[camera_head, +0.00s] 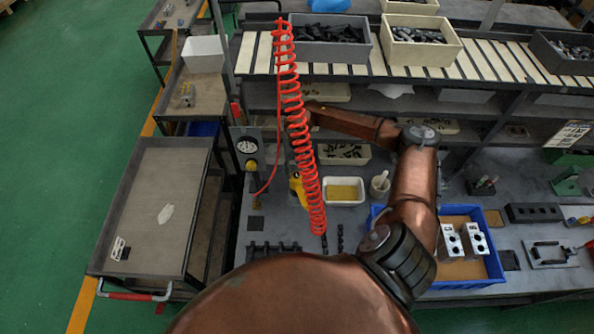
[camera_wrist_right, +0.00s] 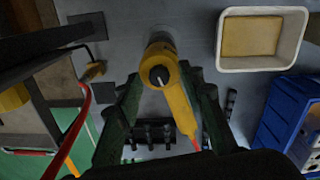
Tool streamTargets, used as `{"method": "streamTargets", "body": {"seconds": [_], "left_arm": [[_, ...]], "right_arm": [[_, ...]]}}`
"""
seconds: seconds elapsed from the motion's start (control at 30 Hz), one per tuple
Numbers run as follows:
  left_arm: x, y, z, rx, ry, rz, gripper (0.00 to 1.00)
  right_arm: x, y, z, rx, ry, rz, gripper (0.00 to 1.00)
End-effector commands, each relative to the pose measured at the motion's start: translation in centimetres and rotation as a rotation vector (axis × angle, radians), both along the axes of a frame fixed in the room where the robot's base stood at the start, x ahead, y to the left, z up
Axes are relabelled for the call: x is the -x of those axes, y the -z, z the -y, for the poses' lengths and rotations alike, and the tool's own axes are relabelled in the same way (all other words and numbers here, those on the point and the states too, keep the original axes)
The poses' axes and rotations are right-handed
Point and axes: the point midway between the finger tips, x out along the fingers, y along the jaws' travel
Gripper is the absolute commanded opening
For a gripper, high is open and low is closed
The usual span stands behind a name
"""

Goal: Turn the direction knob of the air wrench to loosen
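The yellow air wrench (camera_head: 297,188) stands over the grey workbench, partly hidden behind a red coiled hose in the head view. In the right wrist view the wrench (camera_wrist_right: 160,60) is seen end-on, with a black round knob (camera_wrist_right: 158,76) bearing a light mark. Its yellow handle slants down to the lower right. My right gripper (camera_wrist_right: 159,80) is open, with one dark finger on each side of the wrench's knob end. Whether either finger touches it I cannot tell. In the head view the red coil mostly hides this gripper. My left gripper is not in view.
The red coiled hose (camera_head: 295,120) hangs beside the wrench. A white tray with a yellow pad (camera_head: 344,181) and a mortar (camera_head: 380,185) stand to its right. A blue crate (camera_head: 490,270) holds metal valve blocks (camera_head: 478,240). A pressure gauge unit (camera_head: 247,147) stands left.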

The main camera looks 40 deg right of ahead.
Motion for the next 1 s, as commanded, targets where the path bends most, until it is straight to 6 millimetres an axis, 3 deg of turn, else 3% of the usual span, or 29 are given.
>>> {"method": "streamTargets", "body": {"seconds": [0.13, 0.63, 1.0], "left_arm": [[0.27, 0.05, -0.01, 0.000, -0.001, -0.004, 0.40], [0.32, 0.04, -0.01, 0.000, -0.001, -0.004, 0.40], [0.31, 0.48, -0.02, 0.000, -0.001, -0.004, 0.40]], "right_arm": [[0.01, 0.02, 0.00, 0.000, 0.000, 0.000, 0.35], [0.02, -0.01, 0.04, 0.001, 0.000, 0.000, 0.01], [-0.01, 0.07, 0.08, 0.001, -0.029, 0.000, 0.00]]}}
